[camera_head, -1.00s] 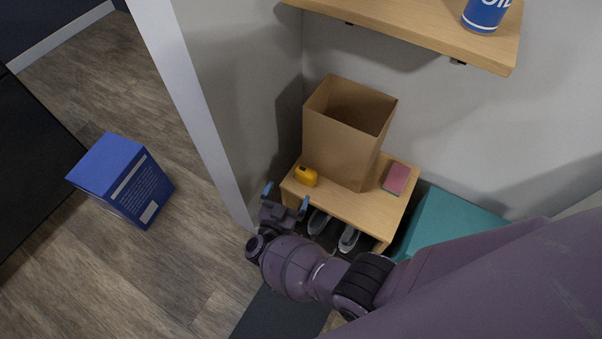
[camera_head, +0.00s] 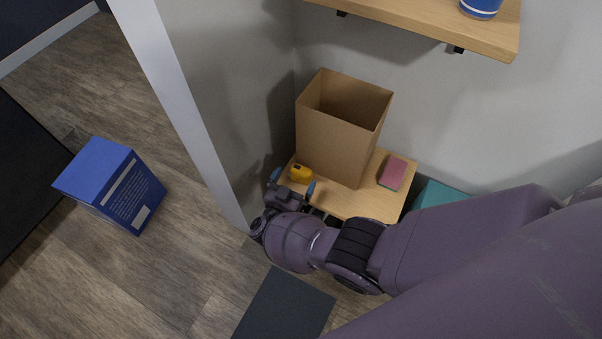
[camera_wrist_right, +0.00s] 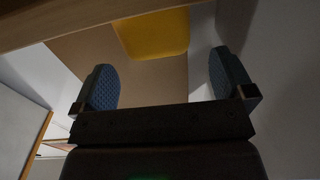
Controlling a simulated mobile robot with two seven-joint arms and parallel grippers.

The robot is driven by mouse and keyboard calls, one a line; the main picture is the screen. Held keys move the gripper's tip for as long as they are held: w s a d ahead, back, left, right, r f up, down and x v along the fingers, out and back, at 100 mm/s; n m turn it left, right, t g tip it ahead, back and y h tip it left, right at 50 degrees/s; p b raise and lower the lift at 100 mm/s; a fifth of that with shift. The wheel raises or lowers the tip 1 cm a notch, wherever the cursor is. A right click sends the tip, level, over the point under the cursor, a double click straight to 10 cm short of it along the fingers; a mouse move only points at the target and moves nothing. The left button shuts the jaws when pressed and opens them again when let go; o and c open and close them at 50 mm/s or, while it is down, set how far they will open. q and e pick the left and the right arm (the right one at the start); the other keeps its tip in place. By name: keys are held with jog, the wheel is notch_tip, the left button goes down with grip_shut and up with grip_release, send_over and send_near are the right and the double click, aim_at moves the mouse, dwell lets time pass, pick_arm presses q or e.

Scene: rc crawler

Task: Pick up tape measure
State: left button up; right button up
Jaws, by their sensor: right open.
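The yellow tape measure (camera_head: 300,174) sits on the small wooden bench (camera_head: 352,204), beside the front of the brown box. My right gripper (camera_head: 293,182) is open and empty, its blue-padded fingers spread just in front of the tape measure at the bench's left end. In the right wrist view the tape measure (camera_wrist_right: 154,34) shows as a yellow block beyond the open fingers (camera_wrist_right: 165,85), between them and apart from them. My left gripper is not in view.
An open cardboard box (camera_head: 335,145) stands on the bench behind the tape measure. A pink and green sponge (camera_head: 393,173) lies right of the box. A wall edge (camera_head: 180,110) stands close on the left. A wooden shelf (camera_head: 430,22) hangs above. A blue box (camera_head: 115,185) is on the floor.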

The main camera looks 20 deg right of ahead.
aim_at(298, 174)
jog(key=shift+x, duration=1.8)
jog(key=shift+s+r, duration=0.1)
jog(key=c, duration=1.1)
